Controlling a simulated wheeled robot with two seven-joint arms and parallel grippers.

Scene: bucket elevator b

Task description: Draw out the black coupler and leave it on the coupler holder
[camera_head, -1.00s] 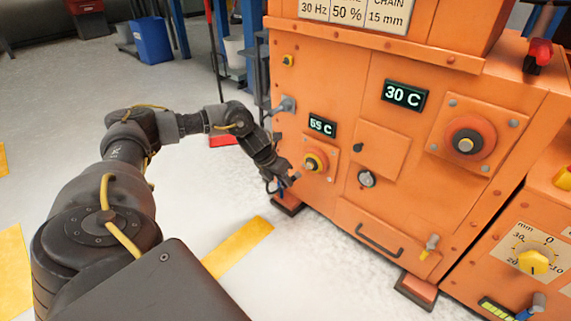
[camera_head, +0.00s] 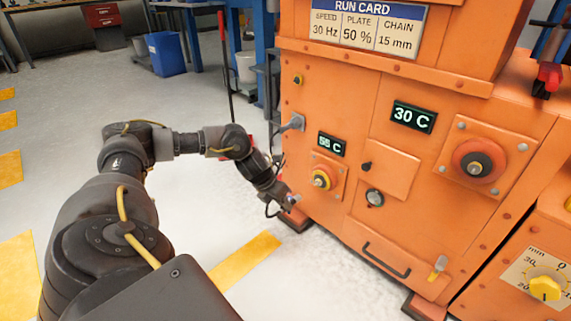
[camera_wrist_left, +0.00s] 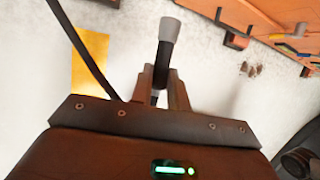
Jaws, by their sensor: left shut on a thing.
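My left gripper (camera_head: 287,199) is low beside the left edge of the orange machine, below and left of the red and yellow knob (camera_head: 321,178). In the left wrist view, its fingers (camera_wrist_left: 163,88) are shut on the black coupler (camera_wrist_left: 163,62), a dark rod with a grey end (camera_wrist_left: 169,31) that points away from the gripper. White floor shows around the coupler's grey end, which looks clear of the machine. In the head view the coupler is small and hard to make out. I cannot identify the coupler holder with certainty. My right gripper is not in view.
The orange machine (camera_head: 385,155) fills the right side, with a grey fitting (camera_head: 292,123) projecting from its left edge. A dark hose (camera_wrist_left: 82,50) crosses the left wrist view. Open floor (camera_head: 210,205) lies left of the machine; a blue bin (camera_head: 165,54) stands far back.

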